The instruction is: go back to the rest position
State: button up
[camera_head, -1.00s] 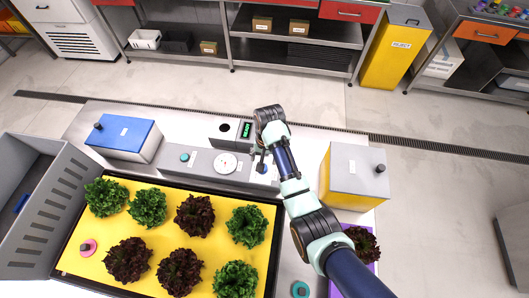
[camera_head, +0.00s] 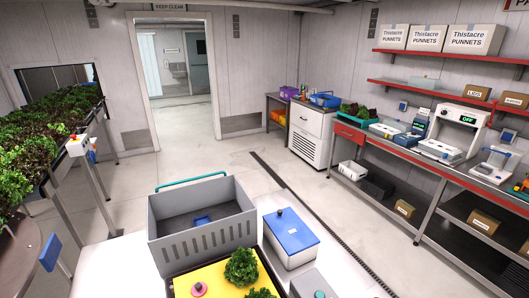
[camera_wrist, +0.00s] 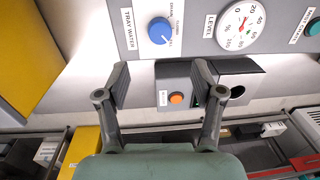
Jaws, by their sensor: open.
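My gripper (camera_wrist: 162,78) shows in the wrist view, with its two fingers spread and nothing between them. It is near the grey control panel (camera_wrist: 190,30), which carries a blue tray water knob (camera_wrist: 160,31) and a round level gauge (camera_wrist: 240,25). The knob lies past the fingertips in the picture, and I see no contact with it. A grey box with an orange button (camera_wrist: 176,98) shows behind and between the fingers. My arm and gripper are not in the head view, so the arm's overall pose is hidden.
In the head view, a grey crate (camera_head: 203,240), a blue-lidded box (camera_head: 290,238) and a yellow tray (camera_head: 225,280) with lettuce (camera_head: 241,267) stand in front. Lettuce racks line the left, and a shelved bench (camera_head: 430,165) the right. Open floor (camera_head: 180,170) leads to a doorway.

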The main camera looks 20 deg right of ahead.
jog(key=w+a+r+n+t+h, duration=0.1)
jog(key=w+a+r+n+t, duration=0.25)
jog(key=w+a, duration=0.4)
jog(key=w+a+r+n+t+h, duration=0.2)
jog(key=w+a+r+n, duration=0.25)
jog(key=a, duration=0.65)
jog(key=s+a+r+n+t+y, duration=0.1)
jog(key=a+r+n+t, duration=0.2)
jog(key=a+r, duration=0.3)
jog(key=s+a+r+n+t+y, duration=0.1)
jog(key=a+r+n+t, duration=0.2)
jog(key=a+r, duration=0.4)
jog(key=a+n, duration=0.1)
jog(key=a, duration=0.7)
jog(key=shift+s+a+n+y, duration=0.35)
jog(key=shift+a+n+y, duration=0.05)
